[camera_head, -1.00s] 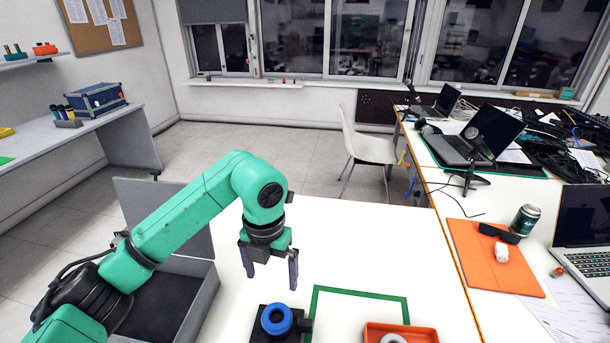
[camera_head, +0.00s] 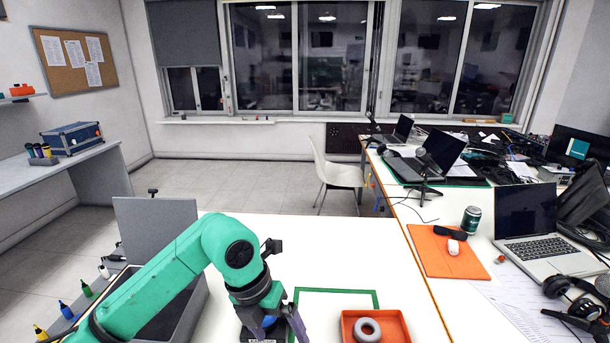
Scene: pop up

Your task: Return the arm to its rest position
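My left arm is green and comes in from the left over the white table (camera_head: 345,245). Its gripper (camera_head: 290,325) hangs low at the bottom edge of the view, with dark fingers pointing down. The fingers overlap in the picture, so their opening cannot be made out. A blue ring (camera_head: 268,322) on a dark base is partly hidden behind the gripper; contact cannot be told. My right gripper is not in view.
An orange tray (camera_head: 399,328) with a grey ring (camera_head: 367,330) stands right of the gripper, near a green outline (camera_head: 335,291). A grey open box (camera_head: 190,318) lies under the arm. The table's back is clear. Laptops crowd the right desk.

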